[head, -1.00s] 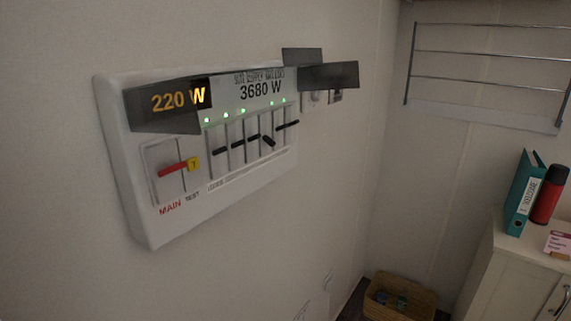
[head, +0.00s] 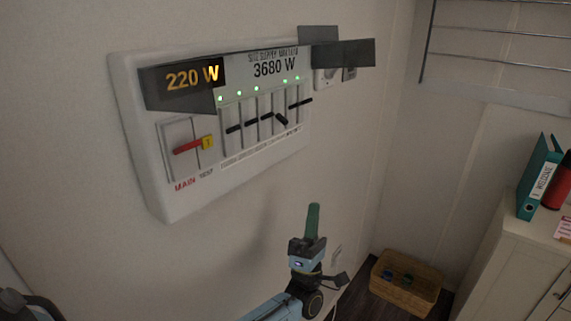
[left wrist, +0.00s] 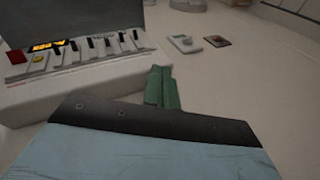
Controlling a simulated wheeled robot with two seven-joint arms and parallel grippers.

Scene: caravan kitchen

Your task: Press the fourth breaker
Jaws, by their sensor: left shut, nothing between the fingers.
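The white breaker panel (head: 150,185) is on the wall, left of centre in the head view. Several black levers sit in a row right of the red main switch (head: 187,146). The fourth black lever (head: 281,119) from the left slants down to the right, unlike its neighbours. My left gripper (head: 313,215) is shut and empty, with green fingers pointing up, below the panel's right end and apart from it. In the left wrist view, the fingers (left wrist: 161,85) are beside the panel (left wrist: 75,85). My right gripper is out of view.
Dark flaps (head: 345,53) stick out above the panel's right side, near a wall socket (head: 326,78). A wicker basket (head: 405,285) stands on the floor, and a cabinet (head: 520,255) is at right.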

